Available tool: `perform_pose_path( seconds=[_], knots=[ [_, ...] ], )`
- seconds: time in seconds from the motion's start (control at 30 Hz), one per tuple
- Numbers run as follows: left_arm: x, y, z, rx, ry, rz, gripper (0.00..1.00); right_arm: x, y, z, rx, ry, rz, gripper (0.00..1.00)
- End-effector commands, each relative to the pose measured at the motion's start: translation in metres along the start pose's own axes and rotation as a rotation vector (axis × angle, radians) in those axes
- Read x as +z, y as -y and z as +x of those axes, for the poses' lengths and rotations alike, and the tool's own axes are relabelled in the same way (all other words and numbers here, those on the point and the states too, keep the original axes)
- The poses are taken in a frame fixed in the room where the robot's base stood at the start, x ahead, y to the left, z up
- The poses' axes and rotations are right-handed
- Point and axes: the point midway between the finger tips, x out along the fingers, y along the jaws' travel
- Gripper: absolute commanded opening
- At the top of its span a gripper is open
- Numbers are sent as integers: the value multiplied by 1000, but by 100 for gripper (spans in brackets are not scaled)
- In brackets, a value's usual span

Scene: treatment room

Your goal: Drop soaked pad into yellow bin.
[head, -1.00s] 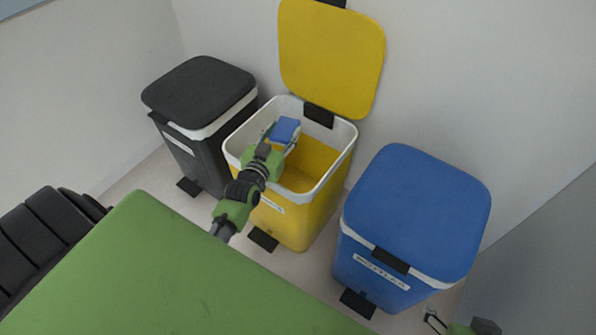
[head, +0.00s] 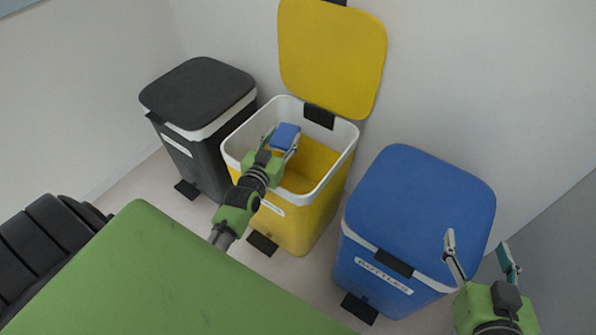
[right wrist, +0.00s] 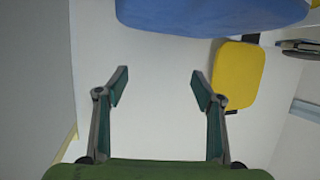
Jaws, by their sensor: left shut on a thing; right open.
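The yellow bin (head: 318,212) stands between two other bins, with its yellow lid (head: 331,58) raised open against the wall. My left gripper (head: 281,144) is over the bin's open mouth, shut on the soaked pad (head: 286,135), a small blue block-like piece with a yellowish underside. The pad is within the outline of the white rim; how deep it sits is hard to tell. My right gripper (head: 482,258) is open and empty, in front of the blue bin at the lower right. Its open fingers also show in the right wrist view (right wrist: 158,88).
A black bin (head: 199,92) with a closed lid is left of the yellow one. A blue bin (head: 418,215) with a closed lid and a label is on the right. Black pedals stick out at the bins' feet. A green surface (head: 150,275) fills the lower left foreground.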

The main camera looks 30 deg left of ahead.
Motion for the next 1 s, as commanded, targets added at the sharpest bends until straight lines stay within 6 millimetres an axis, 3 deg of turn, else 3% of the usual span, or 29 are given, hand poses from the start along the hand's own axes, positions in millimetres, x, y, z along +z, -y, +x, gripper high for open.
perform_pose_path(
  seconds=[0.2, 0.57, 0.6, 0.67, 1.0],
  knots=[
    [3, 0, 0, 0, 0, 0, 33, -16, 2, 2, -4, -76, 0, 62],
    [4, 0, 0, 0, 0, 0, 33, -21, 3, 2, -5, -93, 1, 62],
    [4, 0, 0, 0, 0, 0, 50, -21, 3, 2, -5, -93, 0, 62],
    [4, 0, 0, 0, 0, 0, 64, -21, 3, 2, -5, -93, 0, 62],
    [4, 0, 0, 0, 0, 0, 64, -20, 3, 2, -5, -92, 0, 62]
  ],
)
